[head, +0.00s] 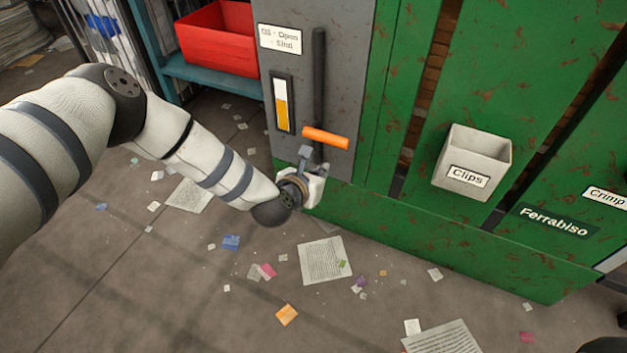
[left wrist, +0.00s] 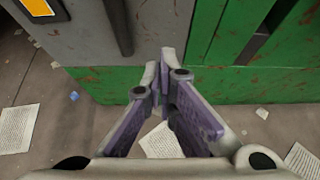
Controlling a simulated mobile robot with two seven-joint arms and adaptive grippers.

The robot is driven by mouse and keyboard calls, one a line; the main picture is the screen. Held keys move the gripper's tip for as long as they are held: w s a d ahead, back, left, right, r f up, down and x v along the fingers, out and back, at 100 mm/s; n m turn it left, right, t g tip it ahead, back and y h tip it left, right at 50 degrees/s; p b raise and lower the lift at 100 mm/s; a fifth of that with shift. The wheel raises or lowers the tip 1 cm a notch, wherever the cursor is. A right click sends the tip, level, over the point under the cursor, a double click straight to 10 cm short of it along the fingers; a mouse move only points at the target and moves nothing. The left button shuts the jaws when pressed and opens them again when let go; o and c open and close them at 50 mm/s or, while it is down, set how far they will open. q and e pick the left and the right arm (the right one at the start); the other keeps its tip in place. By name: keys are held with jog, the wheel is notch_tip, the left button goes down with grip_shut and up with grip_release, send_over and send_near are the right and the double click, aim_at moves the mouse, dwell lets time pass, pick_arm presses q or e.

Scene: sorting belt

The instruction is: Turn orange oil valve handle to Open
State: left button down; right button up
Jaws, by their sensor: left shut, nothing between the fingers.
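The orange valve handle (head: 325,138) lies roughly crosswise over the lower part of a dark vertical pipe (head: 318,80) on a grey panel (head: 350,70). A white label (head: 280,38) with "Oil", "Open" and "Shut" lettering is at the panel's upper left. My left gripper (head: 314,163) is just below the handle in the head view. Whether it touches the handle cannot be told. In the left wrist view its fingers (left wrist: 165,68) are together with nothing between them. The handle does not show there; the pipe's lower part (left wrist: 118,25) does. My right gripper is not seen.
A yellow-filled sight gauge (head: 283,103) is left of the pipe. A grey Clips bin (head: 473,163) hangs on the rusty green cabinet (head: 400,215). A red crate (head: 217,40) sits on a teal shelf at the back. Papers and scraps litter the floor (head: 200,300).

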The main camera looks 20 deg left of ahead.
pick_arm(q)
jog(key=w+r, duration=0.2)
jog(key=r, duration=0.1)
jog(key=shift+w+p, duration=0.2)
jog(key=shift+p, duration=0.1)
